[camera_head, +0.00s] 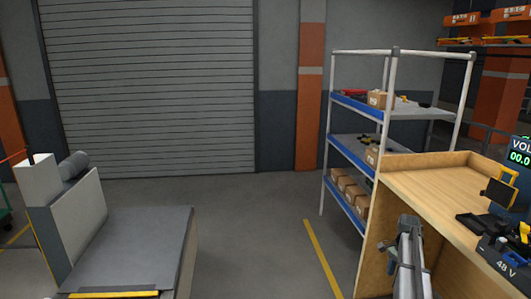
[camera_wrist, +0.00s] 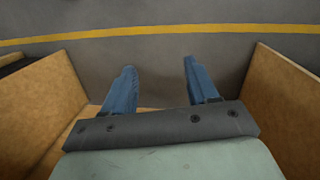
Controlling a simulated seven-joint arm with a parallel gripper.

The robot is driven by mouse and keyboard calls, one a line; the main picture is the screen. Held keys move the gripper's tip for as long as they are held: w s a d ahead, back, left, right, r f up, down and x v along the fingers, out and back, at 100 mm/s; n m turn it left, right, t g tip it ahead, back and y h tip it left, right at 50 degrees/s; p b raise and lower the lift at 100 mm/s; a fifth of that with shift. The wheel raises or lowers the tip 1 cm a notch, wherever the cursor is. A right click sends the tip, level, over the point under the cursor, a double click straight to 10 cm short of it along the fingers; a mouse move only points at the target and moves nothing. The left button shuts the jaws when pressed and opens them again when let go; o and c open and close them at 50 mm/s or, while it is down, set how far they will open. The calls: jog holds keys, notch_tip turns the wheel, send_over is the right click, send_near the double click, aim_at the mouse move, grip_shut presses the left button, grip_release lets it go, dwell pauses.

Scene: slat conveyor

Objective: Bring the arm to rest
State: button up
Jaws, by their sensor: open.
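My gripper (camera_wrist: 160,72) shows in the wrist view with its two blue fingers apart and nothing between them. Beyond the fingertips lies bare grey floor with a yellow line. Wooden panels stand to the left and right of the fingers, apart from them. In the head view, a grey part of my arm (camera_head: 411,262) is low at the right, in front of the wooden workbench (camera_head: 440,185). The fingers cannot be made out clearly there.
A metal shelf rack (camera_head: 345,105) with cartons stands behind the bench. A meter and tools (camera_head: 500,225) sit on the bench's right side. A grey machine with a flat top (camera_head: 130,240) stands at the left. The floor (camera_head: 255,225) between is clear, before a roller shutter (camera_head: 150,90).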

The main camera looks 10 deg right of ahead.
jog(key=s+a+f+n+g, duration=0.1)
jog(key=s+a+f+n, duration=0.3)
jog(key=a+f, duration=0.5)
jog(key=s+a+f+n+g, duration=0.1)
jog(key=s+a+f, duration=0.5)
jog(key=a+f, duration=0.2)
jog(key=s+a+f+n, duration=0.3)
jog(key=s+a+f, duration=0.2)
jog(key=a+f, duration=0.4)
jog(key=s+a+f+n+g, duration=0.1)
jog(key=s+a+f+n, duration=0.2)
jog(key=s, duration=0.6)
jog(key=s+a+f+n+g, duration=0.1)
jog(key=s+a+f+n, duration=0.2)
jog(key=s+a, duration=0.3)
jog(key=s+a+f+n+g, duration=0.1)
jog(key=s+a, duration=0.4)
jog(key=s, duration=0.7)
notch_tip(320, 180, down, 2)
jog(key=shift+s+a+f+n+h, duration=0.1)
jog(key=shift+s+a+n+h, duration=0.25)
jog(key=shift+n, duration=0.55)
